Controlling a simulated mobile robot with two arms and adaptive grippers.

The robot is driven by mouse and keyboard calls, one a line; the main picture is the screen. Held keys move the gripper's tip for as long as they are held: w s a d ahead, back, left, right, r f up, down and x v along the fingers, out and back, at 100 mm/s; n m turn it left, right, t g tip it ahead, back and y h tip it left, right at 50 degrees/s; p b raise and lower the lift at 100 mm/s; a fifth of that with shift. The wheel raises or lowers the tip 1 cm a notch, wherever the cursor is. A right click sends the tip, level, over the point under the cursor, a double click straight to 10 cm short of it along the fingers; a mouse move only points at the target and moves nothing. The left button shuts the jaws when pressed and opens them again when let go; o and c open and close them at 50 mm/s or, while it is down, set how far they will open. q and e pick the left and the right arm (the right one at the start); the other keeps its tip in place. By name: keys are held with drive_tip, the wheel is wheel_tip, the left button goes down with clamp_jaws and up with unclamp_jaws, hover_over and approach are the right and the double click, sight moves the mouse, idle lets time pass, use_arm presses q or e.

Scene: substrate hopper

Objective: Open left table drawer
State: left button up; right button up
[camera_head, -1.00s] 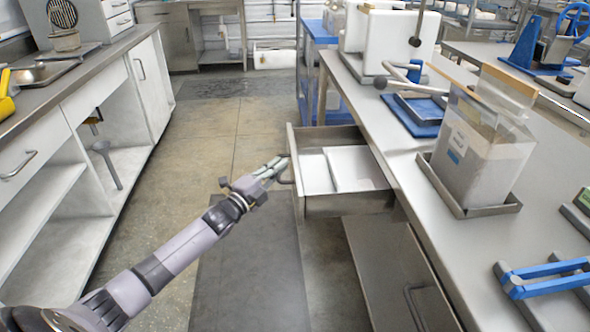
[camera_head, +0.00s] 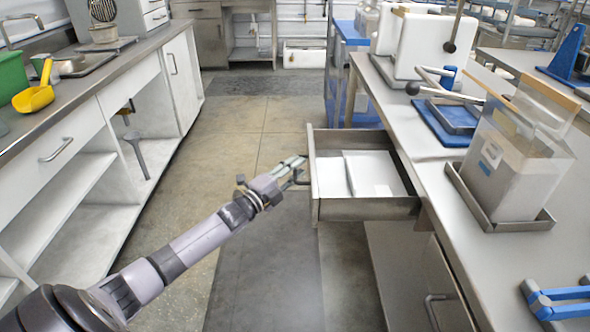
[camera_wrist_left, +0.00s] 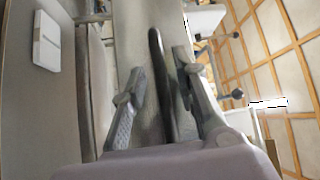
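The table drawer (camera_head: 365,209) is pulled out from the right-hand table. It is a grey metal box with white items inside. My left gripper (camera_head: 298,172) is at the front of the drawer, by its handle. In the left wrist view the dark handle bar (camera_wrist_left: 158,75) runs between the two fingers of my left gripper (camera_wrist_left: 160,98). The fingers are apart, with a gap between the left finger and the bar. The right finger is close to the bar; I cannot tell whether it touches. My right gripper is not in view.
The right-hand table (camera_head: 447,212) carries a clear hopper (camera_head: 510,165) in a metal tray and a blue-based device (camera_head: 452,122). A lower door handle (camera_head: 431,310) is below the drawer. A left counter (camera_head: 85,90) holds a yellow scoop (camera_head: 36,97). The aisle floor (camera_head: 235,130) is clear.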

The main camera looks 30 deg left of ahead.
use_arm(q)
drive_tip(key=shift+s, duration=0.1)
drive_tip(key=v, duration=1.2)
drive_tip(key=shift+a+r, duration=0.1)
idle(0.4)
